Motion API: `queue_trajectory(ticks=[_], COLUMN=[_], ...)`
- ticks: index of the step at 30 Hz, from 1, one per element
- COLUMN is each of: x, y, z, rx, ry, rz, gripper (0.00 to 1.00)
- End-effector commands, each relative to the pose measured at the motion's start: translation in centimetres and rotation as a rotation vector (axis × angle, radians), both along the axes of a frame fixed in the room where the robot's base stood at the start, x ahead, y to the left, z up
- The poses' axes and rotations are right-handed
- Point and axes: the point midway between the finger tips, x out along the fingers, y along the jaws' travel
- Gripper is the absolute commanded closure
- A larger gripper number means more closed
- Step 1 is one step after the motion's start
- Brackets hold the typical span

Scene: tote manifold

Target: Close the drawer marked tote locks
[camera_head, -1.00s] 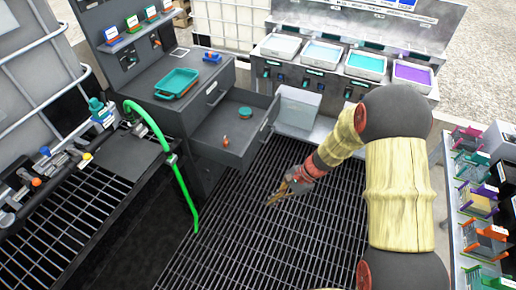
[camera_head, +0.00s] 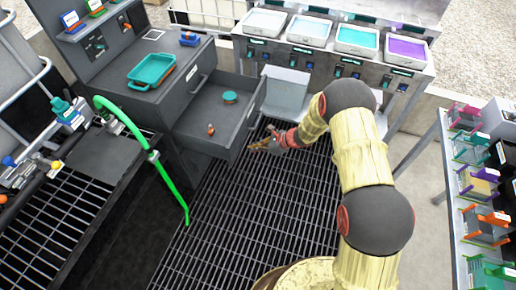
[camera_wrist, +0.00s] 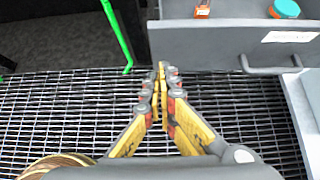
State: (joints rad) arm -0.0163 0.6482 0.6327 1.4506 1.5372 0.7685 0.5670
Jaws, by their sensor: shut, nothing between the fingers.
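The open drawer (camera_head: 238,136) sticks out of the dark grey cabinet (camera_head: 146,108) in the head view. Its front panel (camera_wrist: 215,47), with a bar handle (camera_wrist: 275,68) and a white label, shows in the wrist view; the label is too small to read. Inside it lie a small orange item (camera_head: 210,130) and a round teal-topped item (camera_head: 230,97). My gripper (camera_head: 252,147) is shut and empty, close in front of the drawer's front panel. In the wrist view its fingertips (camera_wrist: 161,68) point at the left part of the panel, left of the handle; contact cannot be told.
A teal tray (camera_head: 152,70) sits on the cabinet top. A green hose (camera_head: 172,180) hangs at the left. A bench with white trays (camera_head: 310,29) stands behind, and a rack table (camera_head: 455,215) is at the right. The grated floor (camera_head: 260,210) before the drawer is clear.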

Motion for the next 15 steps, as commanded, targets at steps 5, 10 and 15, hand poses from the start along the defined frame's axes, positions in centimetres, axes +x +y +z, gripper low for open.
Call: queue_trajectory(ticks=[5, 10, 15], x=[0.9, 1.8, 2.4], y=[2.6, 5.0, 6.6], z=[-2.9, -3.6, -3.5], rx=[-0.001, 0.0, -0.001], ry=[0.0, -0.003, -0.002], rz=[0.003, 0.004, 0.002], gripper=[1.0, 1.0, 1.0])
